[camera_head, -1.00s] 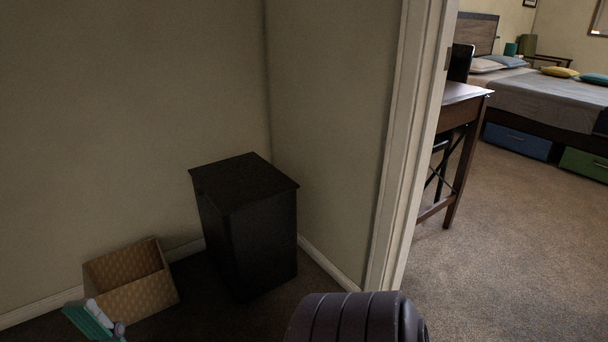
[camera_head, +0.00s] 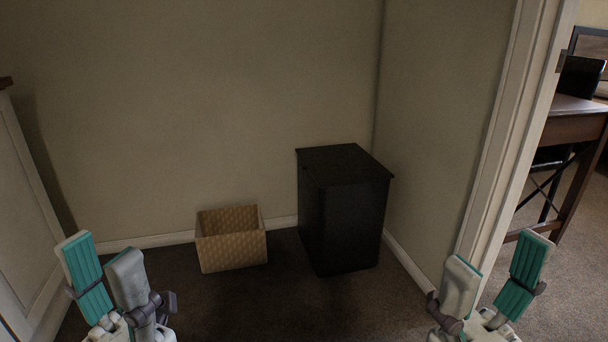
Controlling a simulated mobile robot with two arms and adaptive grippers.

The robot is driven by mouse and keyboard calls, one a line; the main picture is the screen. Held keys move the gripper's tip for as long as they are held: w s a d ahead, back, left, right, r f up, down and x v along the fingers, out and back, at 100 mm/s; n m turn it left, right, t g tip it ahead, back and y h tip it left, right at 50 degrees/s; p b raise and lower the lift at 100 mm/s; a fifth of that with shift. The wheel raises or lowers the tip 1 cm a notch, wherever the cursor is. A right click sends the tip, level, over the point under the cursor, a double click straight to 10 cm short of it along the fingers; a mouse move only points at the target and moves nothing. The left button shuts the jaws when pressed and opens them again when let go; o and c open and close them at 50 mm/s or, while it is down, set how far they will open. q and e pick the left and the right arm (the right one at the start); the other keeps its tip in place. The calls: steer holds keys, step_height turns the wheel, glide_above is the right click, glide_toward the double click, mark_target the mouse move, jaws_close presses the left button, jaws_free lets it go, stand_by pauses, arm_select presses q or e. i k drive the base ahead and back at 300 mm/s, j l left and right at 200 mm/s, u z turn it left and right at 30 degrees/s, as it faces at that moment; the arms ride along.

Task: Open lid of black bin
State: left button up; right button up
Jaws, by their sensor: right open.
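The black bin (camera_head: 342,222) stands upright on the carpet in the corner, right of centre. Its flat lid (camera_head: 343,162) is closed on top. My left gripper (camera_head: 98,262) is at the lower left, its teal-padded fingers pointing up and slightly apart, with nothing between them. My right gripper (camera_head: 496,270) is at the lower right, open and empty. Both grippers are apart from the bin, nearer to me, one on either side of it.
A tan patterned open box (camera_head: 231,246) sits on the floor left of the bin. A white door frame (camera_head: 507,130) is at the right, with a wooden desk (camera_head: 580,122) beyond it. A pale panel (camera_head: 22,205) stands at the far left. Dark carpet (camera_head: 285,308) in front is clear.

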mark_target(338, 165)
steer(key=i+j+u, duration=0.1)
steer(key=i+j, duration=0.2)
steer(key=i, duration=0.2)
steer(key=i+j+u, duration=0.1)
steer(key=i+j, duration=0.2)
steer(key=i, duration=0.2)
steer(key=i+j, duration=0.2)
steer(key=i, duration=0.3)
steer(key=i+j+u, duration=0.15)
steer(key=i, duration=0.35)
steer(key=j, duration=0.1)
